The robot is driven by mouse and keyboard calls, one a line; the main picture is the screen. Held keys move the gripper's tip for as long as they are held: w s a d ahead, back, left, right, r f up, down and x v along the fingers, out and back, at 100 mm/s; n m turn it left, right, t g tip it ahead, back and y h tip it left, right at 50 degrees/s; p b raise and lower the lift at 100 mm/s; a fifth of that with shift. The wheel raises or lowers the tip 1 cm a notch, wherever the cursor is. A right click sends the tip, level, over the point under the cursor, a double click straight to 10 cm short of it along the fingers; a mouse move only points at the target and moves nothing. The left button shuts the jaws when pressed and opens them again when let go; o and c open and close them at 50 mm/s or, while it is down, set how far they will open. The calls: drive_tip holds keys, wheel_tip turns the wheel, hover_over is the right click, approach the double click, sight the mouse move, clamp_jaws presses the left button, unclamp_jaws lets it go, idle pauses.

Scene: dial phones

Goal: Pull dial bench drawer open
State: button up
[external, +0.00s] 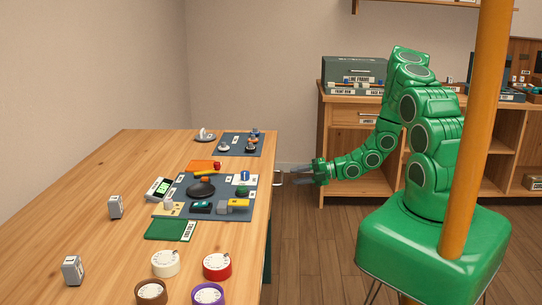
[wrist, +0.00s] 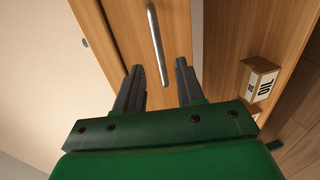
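The wooden dial bench (external: 110,190) fills the left of the external view, its right side facing my arm. In the wrist view a silver bar handle (wrist: 157,45) runs along a wooden drawer front (wrist: 122,28). The handle lies just ahead of the fingertips, roughly in line with the gap. The drawer front is mostly hidden there; I cannot tell whether the fingers touch the handle.
Phone parts and a dark mat (external: 235,208) lie on the bench top, with several round dials near the front. A small labelled box (wrist: 258,80) sits right of the drawer in the wrist view. A wooden cabinet (external: 355,150) stands behind my arm.

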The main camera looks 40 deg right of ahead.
drive_tip(key=shift+x, duration=2.15)
drive_tip(key=shift+c, duration=0.5)
clamp_jaws()
drive_tip(key=shift+s, duration=0.1)
